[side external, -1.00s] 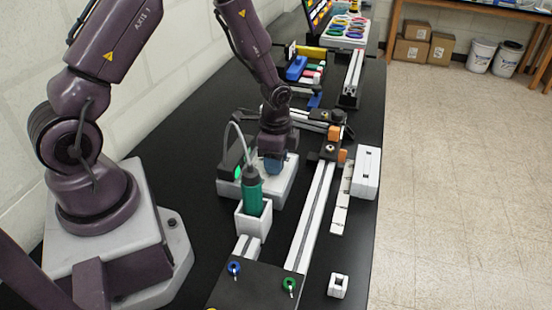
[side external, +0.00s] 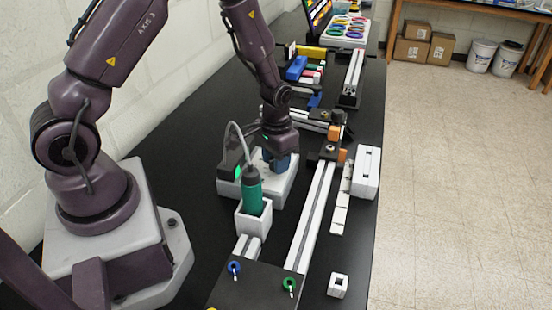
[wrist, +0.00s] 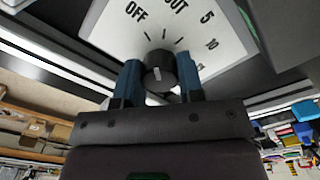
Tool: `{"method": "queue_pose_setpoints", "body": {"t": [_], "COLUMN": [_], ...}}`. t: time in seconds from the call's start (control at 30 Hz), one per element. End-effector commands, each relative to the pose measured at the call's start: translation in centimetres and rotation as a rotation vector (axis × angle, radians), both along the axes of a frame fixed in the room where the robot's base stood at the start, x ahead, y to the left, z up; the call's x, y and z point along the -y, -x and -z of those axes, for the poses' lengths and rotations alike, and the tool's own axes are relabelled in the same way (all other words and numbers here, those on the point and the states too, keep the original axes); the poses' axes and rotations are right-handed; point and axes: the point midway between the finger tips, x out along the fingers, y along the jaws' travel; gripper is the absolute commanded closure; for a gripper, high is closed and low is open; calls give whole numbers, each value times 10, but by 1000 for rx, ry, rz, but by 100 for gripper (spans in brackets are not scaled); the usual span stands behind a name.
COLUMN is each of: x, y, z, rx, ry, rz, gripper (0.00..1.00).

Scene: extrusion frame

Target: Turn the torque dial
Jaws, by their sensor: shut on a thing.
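The torque dial (wrist: 160,66) is a dark round knob on a white face plate (wrist: 205,28) marked OFF, OUT, 5 and 10 in the wrist view. My gripper (wrist: 158,82) has its two blue fingers shut on either side of the knob. A light mark shows on the knob, but I cannot tell exactly which label it faces. In the side external view, my gripper (side external: 279,161) is down at the white unit (side external: 276,192), and its fingers hide the dial. A green corded tool (side external: 252,190) stands upright in a white holder (side external: 254,222) in front.
A black box with a green light (side external: 236,168) sits left of my gripper. A light rail (side external: 313,215) runs along the right. A white slotted block (side external: 366,172) and a small white square part (side external: 338,286) lie near the table's right edge. Bare black tabletop lies to the left.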

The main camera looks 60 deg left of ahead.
Motion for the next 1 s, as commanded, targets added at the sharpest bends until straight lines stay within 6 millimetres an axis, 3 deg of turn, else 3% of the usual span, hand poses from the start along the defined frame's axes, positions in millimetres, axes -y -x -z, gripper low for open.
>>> {"method": "queue_pose_setpoints", "body": {"t": [0.4, 1.0], "x": [0, 0], "y": [0, 0], "z": [-1, -1], "rx": [0, 0], "ry": [0, 1], "rz": [-243, -299], "gripper": [88, 88]}}
